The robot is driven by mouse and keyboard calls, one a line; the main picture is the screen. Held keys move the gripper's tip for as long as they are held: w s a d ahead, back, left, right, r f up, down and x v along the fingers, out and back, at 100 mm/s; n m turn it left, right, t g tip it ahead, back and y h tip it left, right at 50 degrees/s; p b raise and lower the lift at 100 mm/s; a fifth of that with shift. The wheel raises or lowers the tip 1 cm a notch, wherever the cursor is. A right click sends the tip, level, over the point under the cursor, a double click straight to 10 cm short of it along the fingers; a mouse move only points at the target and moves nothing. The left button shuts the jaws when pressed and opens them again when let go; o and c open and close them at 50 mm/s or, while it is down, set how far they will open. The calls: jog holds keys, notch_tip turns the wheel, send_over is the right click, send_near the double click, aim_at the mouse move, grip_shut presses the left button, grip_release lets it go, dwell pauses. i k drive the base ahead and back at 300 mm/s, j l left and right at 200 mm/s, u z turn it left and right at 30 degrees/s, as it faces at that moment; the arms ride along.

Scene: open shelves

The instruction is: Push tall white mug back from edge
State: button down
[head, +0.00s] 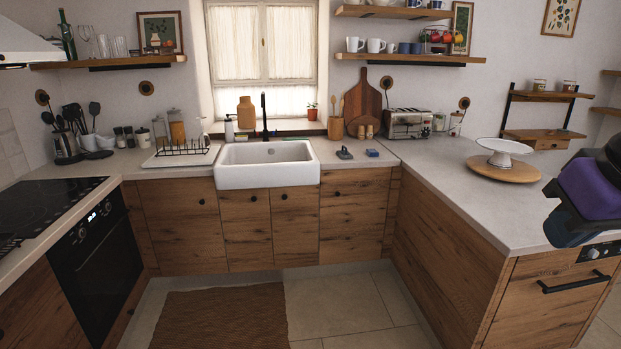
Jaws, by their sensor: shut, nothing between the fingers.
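There is a left one (355,44) and a right one (375,45). They look alike at this distance, and I cannot tell which is the tall one or how close each is to the shelf's front edge. A purple and black part of my arm (590,190) shows at the right edge, over the right counter and far from the mugs. My gripper's fingers cannot be made out in this view.
A cutting board (362,103) and a toaster (408,123) stand below. A cake stand (502,152) is on the right counter. The central floor is open.

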aim_at(352, 41)
jog(key=i, duration=1.85)
